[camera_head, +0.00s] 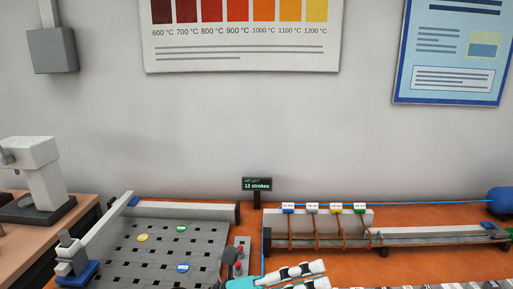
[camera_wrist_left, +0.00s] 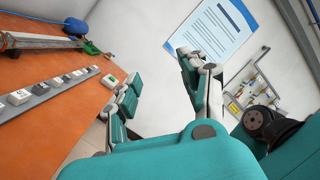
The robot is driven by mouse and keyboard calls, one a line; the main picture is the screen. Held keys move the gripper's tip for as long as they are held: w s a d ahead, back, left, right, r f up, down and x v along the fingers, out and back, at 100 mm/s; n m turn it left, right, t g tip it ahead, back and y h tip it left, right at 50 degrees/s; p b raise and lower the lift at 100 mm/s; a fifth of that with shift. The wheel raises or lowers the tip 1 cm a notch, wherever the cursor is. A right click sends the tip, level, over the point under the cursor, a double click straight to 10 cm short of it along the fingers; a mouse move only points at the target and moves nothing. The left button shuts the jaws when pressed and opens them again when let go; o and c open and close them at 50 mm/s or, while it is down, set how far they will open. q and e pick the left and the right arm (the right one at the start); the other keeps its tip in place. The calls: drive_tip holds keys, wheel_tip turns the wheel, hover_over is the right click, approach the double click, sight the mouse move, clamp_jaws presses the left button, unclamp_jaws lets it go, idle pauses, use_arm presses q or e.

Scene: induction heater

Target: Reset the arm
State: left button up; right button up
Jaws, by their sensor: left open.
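My left gripper (camera_head: 290,276) shows at the bottom of the head view, with pale jointed fingers and a teal body. In the left wrist view the teal fingers of my left gripper (camera_wrist_left: 160,88) stand wide apart with nothing between them. The gripper is over or near the front of the orange bench (camera_head: 405,264); its exact height cannot be told. My right gripper shows in neither view.
A grey perforated plate (camera_head: 165,256) with coloured tags lies at the left. A rail rack (camera_head: 430,236) with hanging tagged hooks stands at the right. A small display (camera_head: 257,184) reads "12 strokes". A row of labelled blocks (camera_wrist_left: 42,88) lies along the bench.

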use_arm(q)
drive_tip(key=w+a+n+t+y, duration=0.45)
drive_tip(key=a+n+t, duration=0.35)
drive_tip(key=n, duration=0.4)
drive_tip(key=w+a+n+t+y, duration=0.4)
drive_tip(key=a+n+t+y, duration=0.2)
drive_tip(key=n+t, duration=0.55)
drive_tip(key=s+a+f+n+g+y, duration=0.1)
drive_tip(key=a+f+n+g+y, duration=0.2)
drive_tip(key=a+f+n+y, duration=0.4)
drive_tip(key=s+a+f+n+g+y, duration=0.1)
drive_tip(key=a+f+n+g+y, duration=0.25)
drive_tip(key=f, duration=0.55)
drive_tip(key=s+a+f+n+g, duration=0.25)
drive_tip(key=s+f+g, duration=0.45)
drive_tip(key=s, duration=0.4)
drive_tip(key=s+a+f+n+g, duration=0.2)
drive_tip(key=s+f+n+g, duration=0.15)
drive_tip(key=s+f, duration=0.75)
wheel_tip(320, 180, down, 25)
drive_tip(key=s+m+g, duration=0.1)
drive_tip(key=s+g, duration=0.1)
drive_tip(key=s+a+f+g, duration=0.1)
drive_tip(key=s+a+f, duration=0.2)
drive_tip(key=s+f, duration=1.2)
drive_tip(key=shift+s+f, duration=0.4)
drive_tip(key=shift+s, duration=0.35)
